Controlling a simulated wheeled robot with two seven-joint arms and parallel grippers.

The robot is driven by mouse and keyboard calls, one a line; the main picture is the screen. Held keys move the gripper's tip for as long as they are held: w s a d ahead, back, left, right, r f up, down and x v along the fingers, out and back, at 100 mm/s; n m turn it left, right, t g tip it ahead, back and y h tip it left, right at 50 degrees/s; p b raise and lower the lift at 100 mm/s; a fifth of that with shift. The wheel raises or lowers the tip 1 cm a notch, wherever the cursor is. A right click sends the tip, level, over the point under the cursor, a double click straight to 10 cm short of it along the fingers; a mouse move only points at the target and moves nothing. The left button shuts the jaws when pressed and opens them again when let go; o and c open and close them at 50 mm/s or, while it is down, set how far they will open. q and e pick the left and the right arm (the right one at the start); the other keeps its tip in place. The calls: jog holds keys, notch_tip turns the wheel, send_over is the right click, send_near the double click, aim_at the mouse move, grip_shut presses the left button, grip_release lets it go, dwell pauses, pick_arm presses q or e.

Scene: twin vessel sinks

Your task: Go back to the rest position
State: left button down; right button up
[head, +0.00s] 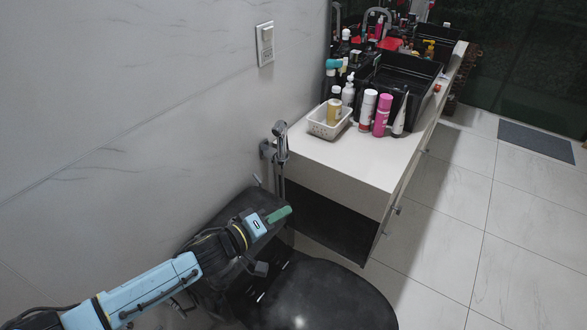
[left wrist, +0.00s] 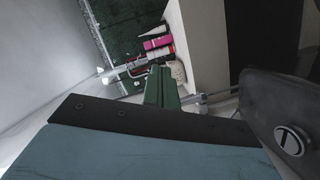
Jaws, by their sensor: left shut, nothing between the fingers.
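My left gripper (head: 279,214) shows in the head view at the end of a light blue arm from the lower left. Its green fingers are shut and empty. They are above the black toilet area, near the front of the black cistern. In the left wrist view the shut green fingers (left wrist: 160,84) stand at the middle, with nothing between them. My right gripper is not in either view.
A black toilet lid (head: 325,295) lies below and right of my left gripper. A white counter (head: 350,160) with bottles, a white basket (head: 329,122) and a black vessel sink (head: 405,78) stands beyond. A hand shower (head: 281,140) hangs on the wall.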

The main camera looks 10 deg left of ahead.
pick_arm(q)
jog(key=s+a+f+g+y, duration=0.1)
jog(key=s+a+f+y, duration=0.2)
jog(key=f, duration=0.5)
jog(key=s+a+f+y, duration=0.1)
jog(key=a+f+y, duration=0.1)
jog(key=a+f, duration=0.45)
jog(key=s+a+f+m+g+y, duration=0.2)
jog(key=s+a+f+g+y, duration=0.15)
jog(key=s+f, duration=0.9)
jog(key=s+f+m+g, duration=0.1)
jog(key=s+f, duration=0.3)
jog(key=s, duration=0.6)
jog(key=s+a+f+m+g+y, duration=0.1)
jog(key=s+f, duration=0.4)
jog(key=s, duration=0.5)
jog(key=s+a+f+m+g+y, duration=0.1)
jog(key=s+f+g, duration=0.4)
jog(key=s, duration=0.6)
jog(key=shift+a+m, duration=0.2)
jog(key=shift+m, duration=0.6)
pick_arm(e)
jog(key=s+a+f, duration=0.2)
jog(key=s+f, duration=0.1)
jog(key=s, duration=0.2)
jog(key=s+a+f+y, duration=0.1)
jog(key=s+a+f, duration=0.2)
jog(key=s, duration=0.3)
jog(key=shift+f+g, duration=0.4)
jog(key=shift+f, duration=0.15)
